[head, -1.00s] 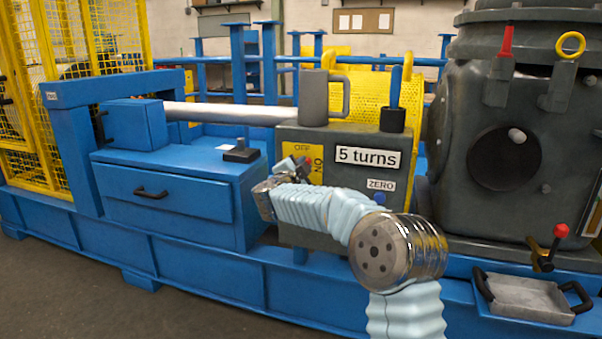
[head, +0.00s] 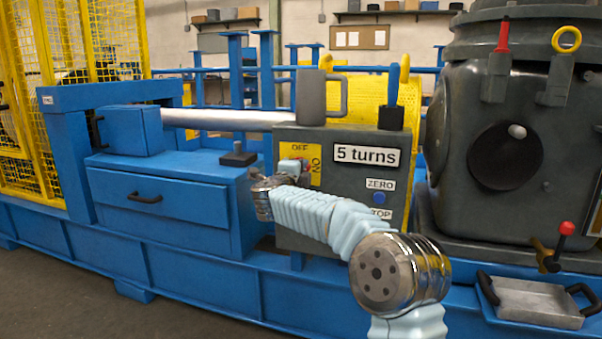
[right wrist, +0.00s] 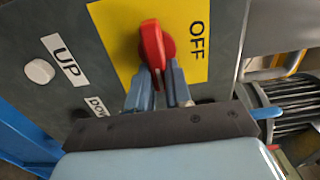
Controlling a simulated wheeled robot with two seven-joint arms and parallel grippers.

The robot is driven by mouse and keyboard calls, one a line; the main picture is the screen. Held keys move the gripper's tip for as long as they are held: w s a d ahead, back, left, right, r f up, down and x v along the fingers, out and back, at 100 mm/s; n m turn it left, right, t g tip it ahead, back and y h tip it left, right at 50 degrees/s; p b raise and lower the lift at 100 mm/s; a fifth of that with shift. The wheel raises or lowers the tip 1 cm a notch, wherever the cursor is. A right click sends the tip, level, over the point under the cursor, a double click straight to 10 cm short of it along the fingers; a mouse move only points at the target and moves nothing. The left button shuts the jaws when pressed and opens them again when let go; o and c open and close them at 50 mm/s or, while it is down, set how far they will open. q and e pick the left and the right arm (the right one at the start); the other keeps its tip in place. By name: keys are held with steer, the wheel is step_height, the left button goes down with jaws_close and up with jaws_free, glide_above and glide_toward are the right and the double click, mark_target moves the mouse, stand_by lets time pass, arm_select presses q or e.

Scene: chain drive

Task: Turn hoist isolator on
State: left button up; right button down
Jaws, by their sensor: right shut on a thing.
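The hoist isolator is a red knob (right wrist: 152,45) on a yellow plate (right wrist: 120,30), on the front of the grey control box (head: 345,220). In the right wrist view, OFF is printed to the right of the knob. In the head view, my right gripper (head: 292,168) partly hides the knob and plate. My left gripper is out of view.
A white button (right wrist: 39,71) with an UP label sits beside the plate. The box also carries a "5 turns" sign (head: 367,155) and a blue ZERO button (head: 379,198). A blue drawer cabinet (head: 165,200) is left of my arm.

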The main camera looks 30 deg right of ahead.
steer(key=shift+d+r, duration=0.15)
steer(key=shift+r, duration=0.1)
steer(key=c, duration=1.4)
jaws_free()
steer(key=o, duration=0.4)
steer(key=shift+f, duration=0.2)
steer(key=shift+c, duration=0.2)
steer(key=v, duration=1.3)
steer(key=shift+s+a, duration=0.25)
steer(key=shift+a, duration=0.05)
steer(key=shift+f, duration=0.1)
